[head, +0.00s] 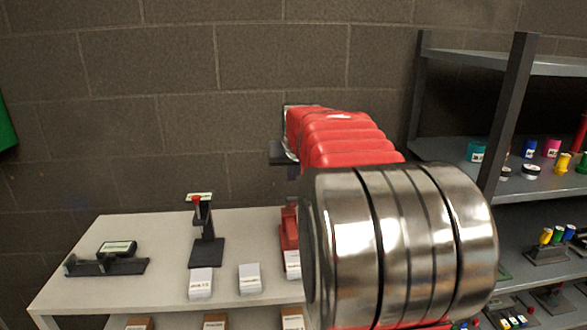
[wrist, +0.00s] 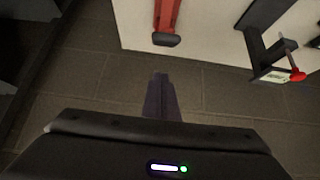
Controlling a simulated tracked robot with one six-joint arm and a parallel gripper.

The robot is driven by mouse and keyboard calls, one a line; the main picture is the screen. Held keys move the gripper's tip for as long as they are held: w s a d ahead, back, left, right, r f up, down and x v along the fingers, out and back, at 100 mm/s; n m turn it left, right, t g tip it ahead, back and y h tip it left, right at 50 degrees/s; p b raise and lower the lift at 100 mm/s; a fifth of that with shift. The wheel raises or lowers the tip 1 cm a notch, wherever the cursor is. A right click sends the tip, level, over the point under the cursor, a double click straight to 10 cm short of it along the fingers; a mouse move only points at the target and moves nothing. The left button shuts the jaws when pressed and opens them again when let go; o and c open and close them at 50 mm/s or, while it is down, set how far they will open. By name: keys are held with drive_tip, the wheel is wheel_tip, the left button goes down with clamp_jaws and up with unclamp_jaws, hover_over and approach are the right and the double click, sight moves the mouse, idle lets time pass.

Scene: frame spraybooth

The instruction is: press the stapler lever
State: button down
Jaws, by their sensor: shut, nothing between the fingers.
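A red tool (head: 289,228) stands on the light table, mostly hidden behind my arm in the head view. In the wrist view its long red arm (wrist: 168,14) ends in a dark pad (wrist: 166,39). It may be the stapler with its lever, but I cannot be sure. A black stand (head: 206,245) with a red knob (head: 197,198) stands to its left in the head view; it also shows at upper right in the wrist view (wrist: 262,48). My gripper (wrist: 160,76) is shut and empty, its tips just below the dark pad in the picture, apparently apart from it.
A black labelled device (head: 108,258) lies at the left of the table (head: 150,225). Small white boxes (head: 249,278) line its front. A grey brick wall (head: 180,110) rises behind. A metal shelf (head: 450,130) with coloured jars stands at right.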

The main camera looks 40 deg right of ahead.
sight(291, 204)
drive_tip(key=shift+w+d+f, duration=0.1)
drive_tip(key=shift+w+f, duration=0.05)
drive_tip(key=shift+f, duration=0.35)
drive_tip(key=shift+s+a+f, duration=0.3)
drive_tip(key=shift+s+f, duration=0.2)
drive_tip(key=shift+f, duration=0.25)
drive_tip(key=shift+s+a+f, duration=0.3)
drive_tip(key=shift+s+f, duration=0.15)
drive_tip(key=shift+f, duration=0.25)
